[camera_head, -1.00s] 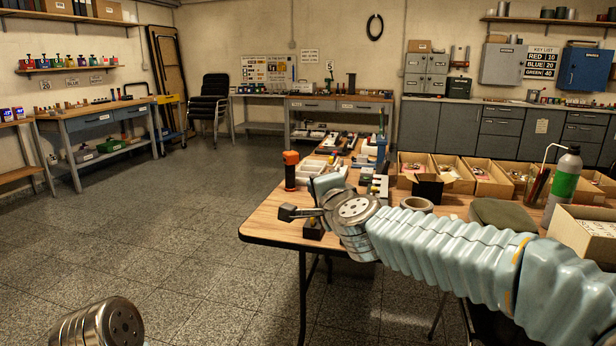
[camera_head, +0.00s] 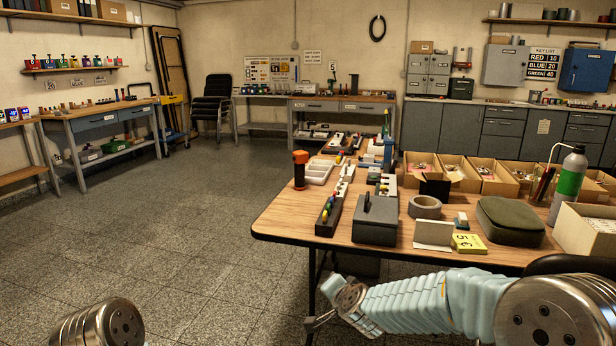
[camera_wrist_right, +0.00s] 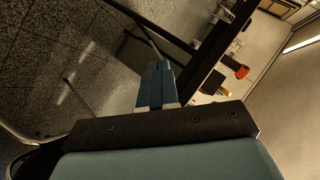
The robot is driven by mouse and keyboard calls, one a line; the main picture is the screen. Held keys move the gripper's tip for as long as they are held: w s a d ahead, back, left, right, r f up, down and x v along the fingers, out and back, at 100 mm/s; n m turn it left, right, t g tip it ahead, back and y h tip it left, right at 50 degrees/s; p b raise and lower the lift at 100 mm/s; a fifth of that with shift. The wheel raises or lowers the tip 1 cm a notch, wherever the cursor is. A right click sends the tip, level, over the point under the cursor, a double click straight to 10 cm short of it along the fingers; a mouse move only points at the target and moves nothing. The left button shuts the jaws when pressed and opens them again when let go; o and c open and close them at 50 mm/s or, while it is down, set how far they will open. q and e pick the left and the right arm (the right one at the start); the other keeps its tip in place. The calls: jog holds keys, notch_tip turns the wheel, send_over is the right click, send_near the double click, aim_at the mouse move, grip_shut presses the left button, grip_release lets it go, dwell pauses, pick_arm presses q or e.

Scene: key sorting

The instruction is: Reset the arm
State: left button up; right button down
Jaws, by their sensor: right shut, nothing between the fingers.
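My right arm comes in from the lower right of the head view, bent in front of the wooden table (camera_head: 290,222). My right gripper (camera_head: 310,325) is at the bottom centre, below the table's near edge and close to a table leg. In the right wrist view its two dark fingers (camera_wrist_right: 157,70) are together with nothing between them. Of my left arm only a metal joint shows at the bottom left of the head view; its gripper is out of sight.
On the table are a dark grey box (camera_head: 375,220), a tape roll (camera_head: 425,207), a green case (camera_head: 510,221), a yellow tag (camera_head: 468,244) and an orange-topped cylinder (camera_head: 300,170). Cardboard boxes (camera_head: 455,172) line the back. The floor (camera_head: 170,235) at left is clear.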

jog(key=s+d+f+n+g, duration=0.1)
jog(key=s+d+f+g, duration=0.15)
jog(key=f, duration=0.45)
jog(key=s+d+f+n+g, duration=0.1)
jog(key=s+f, duration=0.2)
jog(key=f, duration=0.5)
jog(key=s+d+f+n+g, duration=0.1)
jog(key=s+f+n+g, duration=0.1)
jog(key=s+f, duration=0.7)
jog(key=s+f+n+g+y, duration=0.1)
jog(key=s+f+g, duration=0.4)
jog(key=s+f, duration=0.5)
jog(key=s+n, duration=0.1)
jog(key=s, duration=0.6)
jog(key=shift+s+d+n, duration=0.3)
jog(key=shift+s+d, duration=0.05)
jog(key=shift+s, duration=0.05)
